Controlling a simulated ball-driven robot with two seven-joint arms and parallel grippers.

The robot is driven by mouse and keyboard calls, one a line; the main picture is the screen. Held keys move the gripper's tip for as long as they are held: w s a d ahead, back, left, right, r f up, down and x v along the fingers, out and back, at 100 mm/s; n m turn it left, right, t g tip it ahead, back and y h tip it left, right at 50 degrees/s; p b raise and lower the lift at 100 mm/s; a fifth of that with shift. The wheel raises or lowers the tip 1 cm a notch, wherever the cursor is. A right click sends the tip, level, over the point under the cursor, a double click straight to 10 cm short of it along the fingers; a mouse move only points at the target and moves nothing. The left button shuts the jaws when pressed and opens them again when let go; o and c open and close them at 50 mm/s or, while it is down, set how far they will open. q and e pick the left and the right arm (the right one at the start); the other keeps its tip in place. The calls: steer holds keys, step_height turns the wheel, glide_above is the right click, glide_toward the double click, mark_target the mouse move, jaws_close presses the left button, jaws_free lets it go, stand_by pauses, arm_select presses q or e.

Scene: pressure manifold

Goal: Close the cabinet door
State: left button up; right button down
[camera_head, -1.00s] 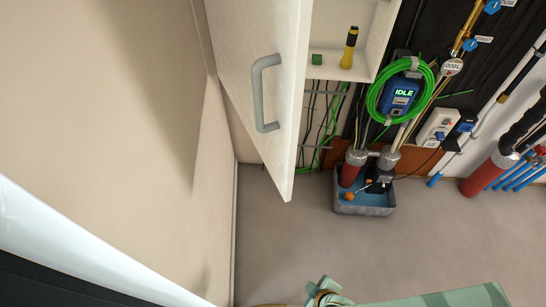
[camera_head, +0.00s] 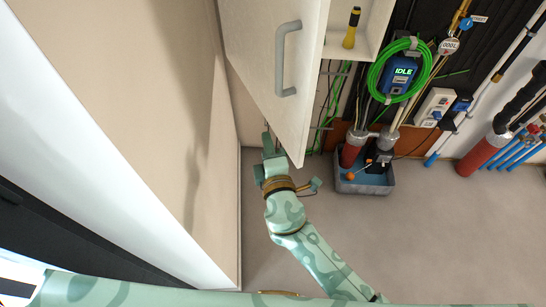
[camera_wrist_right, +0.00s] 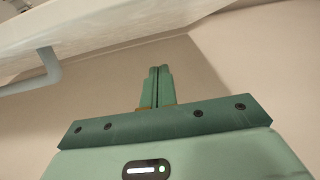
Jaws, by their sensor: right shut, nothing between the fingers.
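The white cabinet door (camera_head: 258,50) hangs open toward me in the head view, with a grey bar handle (camera_head: 282,60) on its face. Behind it the cabinet interior (camera_head: 368,22) shows in part. In the right wrist view the shut fingers (camera_wrist_right: 155,86) point at the beige wall, with the door (camera_wrist_right: 110,28) above and the handle (camera_wrist_right: 40,72) at upper left. My left gripper is not in view.
A beige wall (camera_head: 130,90) stands close on the left of the door. A yellow-black screwdriver (camera_head: 351,28) is in the cabinet. A green cable coil (camera_head: 379,72), a blue meter (camera_head: 399,75) and a grey tray (camera_head: 366,183) are to the right.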

mark_target(281, 130)
steer(key=w+d, duration=0.2)
steer(key=w, duration=0.1)
steer(key=w+p, duration=0.1)
steer(key=shift+w+d, duration=0.3)
steer(key=shift+d, duration=0.1)
